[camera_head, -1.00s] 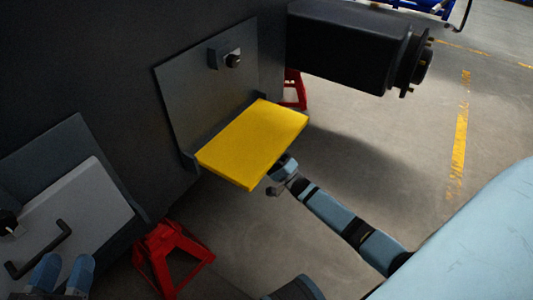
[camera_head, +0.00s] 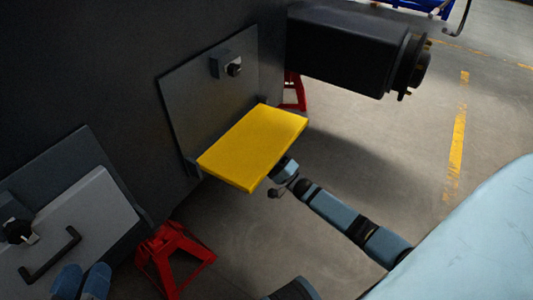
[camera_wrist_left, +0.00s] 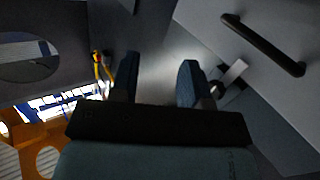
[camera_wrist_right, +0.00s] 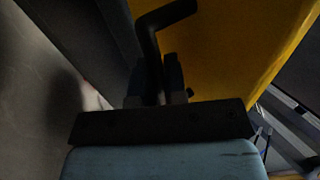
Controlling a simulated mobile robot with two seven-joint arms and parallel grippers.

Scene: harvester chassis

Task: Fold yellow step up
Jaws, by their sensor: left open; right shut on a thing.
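The yellow step (camera_head: 252,146) sticks out from its dark backing plate (camera_head: 205,110) in the head view, lying roughly flat with a slight tilt. My right gripper (camera_wrist_right: 157,82) is shut on a black bent handle (camera_wrist_right: 152,40) beside the yellow step, which fills the upper right of the right wrist view (camera_wrist_right: 225,50). In the head view my right arm reaches the step's near edge from below, and its fingers are hidden. My left gripper (camera_head: 82,278) is open and empty at the bottom left, near a grey panel with a black handle (camera_head: 50,254).
A black latch (camera_head: 234,69) sits on the plate above the step. Another latch (camera_head: 17,231) is by the grey panel. Red stands (camera_head: 174,255) support the dark chassis.

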